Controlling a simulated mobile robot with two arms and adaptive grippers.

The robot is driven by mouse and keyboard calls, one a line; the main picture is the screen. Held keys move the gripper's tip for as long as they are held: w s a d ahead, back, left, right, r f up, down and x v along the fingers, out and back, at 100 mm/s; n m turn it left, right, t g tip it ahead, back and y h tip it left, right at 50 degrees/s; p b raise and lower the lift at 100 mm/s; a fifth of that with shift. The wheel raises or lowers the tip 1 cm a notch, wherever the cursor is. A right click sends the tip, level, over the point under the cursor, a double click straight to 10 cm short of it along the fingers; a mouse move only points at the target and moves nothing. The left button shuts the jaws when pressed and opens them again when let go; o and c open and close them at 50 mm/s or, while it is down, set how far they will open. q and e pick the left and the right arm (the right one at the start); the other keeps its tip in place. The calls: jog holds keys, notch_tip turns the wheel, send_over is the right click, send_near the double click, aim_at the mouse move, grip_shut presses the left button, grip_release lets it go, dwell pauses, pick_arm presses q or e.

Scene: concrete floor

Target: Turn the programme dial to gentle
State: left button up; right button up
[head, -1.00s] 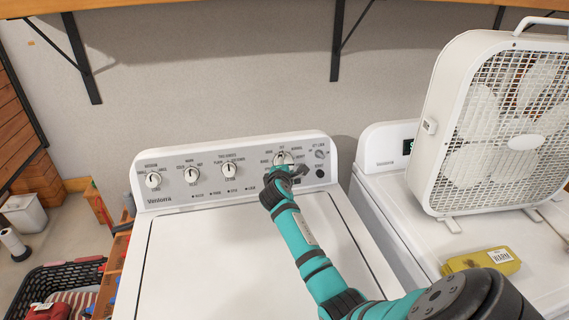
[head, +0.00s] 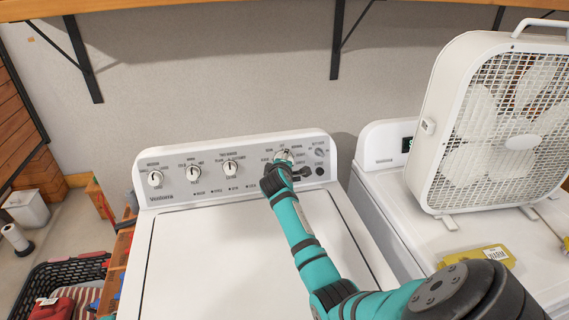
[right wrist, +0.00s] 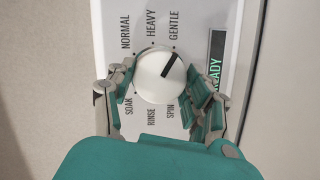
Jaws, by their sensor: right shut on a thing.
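The programme dial (head: 283,156) is a round white knob at the right of the washer's control panel (head: 258,178). In the right wrist view the dial (right wrist: 152,84) is seen face on, with NORMAL, HEAVY and GENTLE above it and SOAK, RINSE and SPIN below. Its black pointer slants up and right, towards the GENTLE label (right wrist: 174,25); exact alignment is hard to tell. My right gripper (head: 279,169) is at the dial. In the wrist view its fingers (right wrist: 161,92) are shut on the dial from both sides. My left gripper is not in view.
Three more knobs sit to the left, the nearest being the third knob (head: 230,167). A smaller knob (head: 319,152) is close on the right. A READY display (right wrist: 217,65) borders the dial. A box fan (head: 450,150) stands on the neighbouring machine.

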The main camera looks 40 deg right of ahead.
jog(key=o, duration=1.2)
jog(key=v, duration=1.2)
